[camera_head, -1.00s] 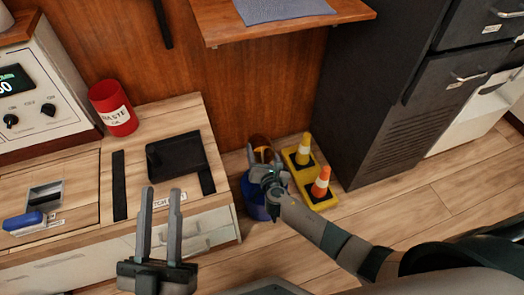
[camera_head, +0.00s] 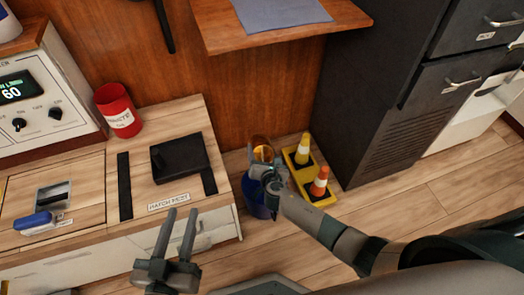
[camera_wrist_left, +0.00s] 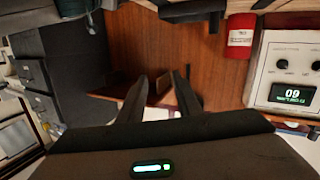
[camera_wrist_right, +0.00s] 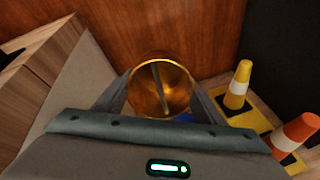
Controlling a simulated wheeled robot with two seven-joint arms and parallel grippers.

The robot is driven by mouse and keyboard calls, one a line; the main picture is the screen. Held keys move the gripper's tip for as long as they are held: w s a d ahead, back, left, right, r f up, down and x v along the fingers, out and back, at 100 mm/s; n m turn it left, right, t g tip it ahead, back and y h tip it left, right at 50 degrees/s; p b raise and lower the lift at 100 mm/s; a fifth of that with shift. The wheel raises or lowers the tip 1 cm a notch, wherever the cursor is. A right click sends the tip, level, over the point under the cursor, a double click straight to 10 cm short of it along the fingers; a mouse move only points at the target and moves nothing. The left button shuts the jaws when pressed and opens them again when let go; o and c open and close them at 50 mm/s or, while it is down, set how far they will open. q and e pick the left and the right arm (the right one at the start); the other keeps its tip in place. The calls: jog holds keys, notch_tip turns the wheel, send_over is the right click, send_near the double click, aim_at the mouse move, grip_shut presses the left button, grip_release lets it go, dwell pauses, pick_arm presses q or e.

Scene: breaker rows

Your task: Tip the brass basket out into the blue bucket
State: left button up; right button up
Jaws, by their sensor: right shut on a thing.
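The brass basket (camera_head: 262,148) is held by my right gripper (camera_head: 267,167) above the blue bucket (camera_head: 256,199), on the floor beside the wooden counter. In the right wrist view the basket (camera_wrist_right: 158,88) shows its round open mouth, with a dark bar across it and no clear contents. The right gripper's fingers (camera_wrist_right: 160,95) are at either side of it. The bucket is mostly hidden under the basket and gripper; I cannot see inside it. My left gripper (camera_head: 181,212) is open and empty in front of the counter; its parted fingers also show in the left wrist view (camera_wrist_left: 160,85).
A yellow stand with two cones (camera_head: 312,170) is right of the bucket, close to my right arm. A dark cabinet (camera_head: 385,100) stands behind it. A wooden shelf (camera_head: 290,22) juts out above. A red waste can (camera_head: 118,110) and black block (camera_head: 180,158) are on the counter.

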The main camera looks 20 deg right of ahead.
jog(key=shift+w+r+p, duration=0.1)
jog(key=shift+r+p, duration=0.1)
jog(key=shift+p, duration=0.75)
jog(key=shift+r+g+p, duration=0.15)
jog(key=shift+g+p, duration=0.35)
jog(key=shift+p, duration=0.5)
pick_arm(q)
jog(key=s+a+f+g+y+p, duration=0.55)
jog(key=s+a+f+g, duration=0.45)
jog(key=a+f+g, duration=0.2)
pick_arm(e)
jog(key=shift+w+r+g, duration=0.25)
jog(key=shift+g, duration=0.45)
jog(key=g+p, duration=0.1)
jog(key=p, duration=0.2)
jog(key=shift+w+r+p, duration=0.1)
jog(key=shift+p, duration=0.2)
pick_arm(q)
notch_tip(320, 180, down, 9)
jog(key=n, duration=0.1)
jog(key=shift+a+r+g, duration=0.15)
jog(key=shift+a+g, duration=0.25)
jog(key=shift+a, duration=0.05)
jog(key=shift+s, duration=0.2)
